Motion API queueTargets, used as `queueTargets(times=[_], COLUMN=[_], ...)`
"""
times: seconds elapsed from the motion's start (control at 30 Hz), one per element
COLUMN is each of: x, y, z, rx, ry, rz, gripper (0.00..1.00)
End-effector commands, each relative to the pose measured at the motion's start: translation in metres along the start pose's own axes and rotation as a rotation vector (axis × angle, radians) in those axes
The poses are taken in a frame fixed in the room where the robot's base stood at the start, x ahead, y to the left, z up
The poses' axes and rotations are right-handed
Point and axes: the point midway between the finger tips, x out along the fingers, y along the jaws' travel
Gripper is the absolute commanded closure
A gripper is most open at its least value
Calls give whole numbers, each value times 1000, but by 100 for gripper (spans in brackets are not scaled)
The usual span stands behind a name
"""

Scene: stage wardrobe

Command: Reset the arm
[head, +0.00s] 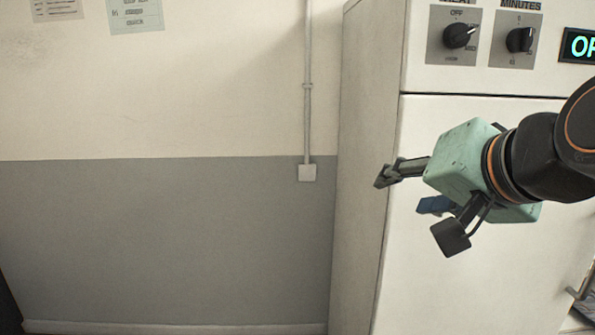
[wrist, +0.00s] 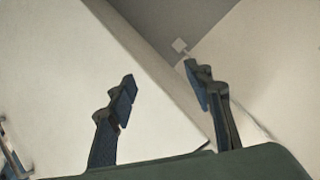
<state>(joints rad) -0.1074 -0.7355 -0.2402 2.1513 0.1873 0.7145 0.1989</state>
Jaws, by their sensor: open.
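My gripper (head: 416,207) is at the right of the head view, on a green housing at the end of my dark arm. Its dark fingers are spread apart with nothing between them, and it points left. It hangs in front of the white cabinet, near its left front edge. In the wrist view the two fingers of my gripper (wrist: 160,85) stand apart and empty, with the cabinet's pale side and the wall beyond.
The tall white cabinet (head: 372,150) has a HEAT knob (head: 459,36), a MINUTES knob (head: 520,40) and a lit display (head: 580,46). A metal handle (head: 582,285) is low at right. A conduit ends in a wall box (head: 307,172). Left of the cabinet is clear.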

Motion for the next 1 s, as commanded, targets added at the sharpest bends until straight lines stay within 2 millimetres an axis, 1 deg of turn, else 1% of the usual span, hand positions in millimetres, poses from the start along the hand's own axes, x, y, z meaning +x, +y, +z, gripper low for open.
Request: queueTargets(times=[0.03,0.07,0.1,0.17,0.2,0.27,0.3,0.33,0.4,0.57,0.9,1.0], x=[12,18,24,30,32,33,31,29,15,-5,-48,-60], y=[10,17,26,42,54,73,87,98,81,62,18,8], z=[38,58,85,124,149,184,207,223,198,170,108,92], rx=[-70,-112,-169,-251,-304,-381,-433,-470,-472,-468,-465,-465], ry=[-76,-118,-176,-261,-319,-404,-462,-506,-496,-496,-494,-493], rz=[47,73,106,155,186,233,263,286,281,280,278,278], gripper=[53,53,53,53,53,53,53,53,53,53,53,53])
